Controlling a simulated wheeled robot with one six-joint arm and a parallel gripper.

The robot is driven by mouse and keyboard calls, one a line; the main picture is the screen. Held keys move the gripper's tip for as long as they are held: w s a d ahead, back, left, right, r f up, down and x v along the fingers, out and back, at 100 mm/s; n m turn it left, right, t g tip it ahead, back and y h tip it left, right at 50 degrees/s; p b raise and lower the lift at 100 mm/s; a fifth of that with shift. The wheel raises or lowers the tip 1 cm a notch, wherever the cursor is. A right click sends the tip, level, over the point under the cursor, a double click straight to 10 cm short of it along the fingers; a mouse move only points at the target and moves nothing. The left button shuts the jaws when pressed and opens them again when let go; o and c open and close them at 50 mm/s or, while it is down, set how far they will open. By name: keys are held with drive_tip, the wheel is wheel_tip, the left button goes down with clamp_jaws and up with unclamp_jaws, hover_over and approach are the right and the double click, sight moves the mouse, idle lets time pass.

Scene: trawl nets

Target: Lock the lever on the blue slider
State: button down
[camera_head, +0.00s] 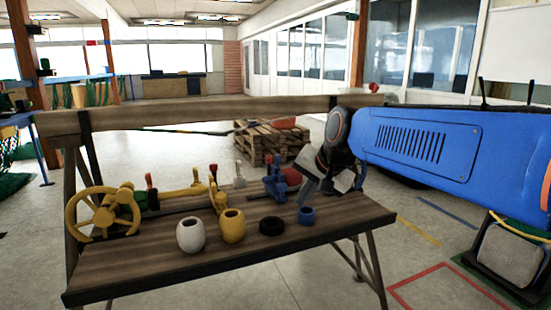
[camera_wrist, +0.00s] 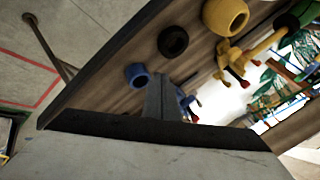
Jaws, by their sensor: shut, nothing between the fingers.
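The blue slider (camera_head: 275,184) stands at the right part of the wooden bench. A red-tipped lever (camera_head: 268,160) rises upright from it. My gripper (camera_head: 307,197) is shut and empty, just right of the slider, pointing down over the bench. In the wrist view my shut fingers (camera_wrist: 160,98) partly cover the blue slider (camera_wrist: 183,99), whose red tip (camera_wrist: 194,118) shows past them. I cannot tell whether the fingers touch the slider. I cannot tell whether the lever is locked.
On the bench (camera_head: 170,268) stand a white pot (camera_head: 190,236), a yellow pot (camera_head: 232,226), a black ring (camera_head: 271,226) and a blue cup (camera_head: 307,216) along the front. A yellow handwheel (camera_head: 102,214) and yellow valve parts are at left. A red round thing (camera_head: 292,176) sits behind my gripper.

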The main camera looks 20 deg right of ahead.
drive_tip(key=w+d+r+m+t, duration=0.1)
drive_tip(key=w+d+r+m, duration=0.1)
drive_tip(key=w, duration=0.6)
drive_tip(key=w+d+r+m+t, duration=0.1)
drive_tip(key=w+d+r+m, duration=0.1)
drive_tip(key=w+r+m, duration=0.3)
drive_tip(key=w+r, duration=0.1)
drive_tip(key=w, duration=0.2)
drive_tip(key=shift+w+d+r, duration=0.15)
drive_tip(key=shift+d+r, duration=0.05)
drive_tip(key=shift+r, duration=0.1)
approach(271, 162)
wheel_tip(271, 162, down, 4)
drive_tip(key=shift+d+r, duration=0.1)
drive_tip(key=shift+d, duration=0.05)
drive_tip(key=w, duration=0.3)
drive_tip(key=shift+a, duration=0.25)
drive_tip(key=shift+w+a, duration=0.1)
drive_tip(key=shift+w, duration=0.4)
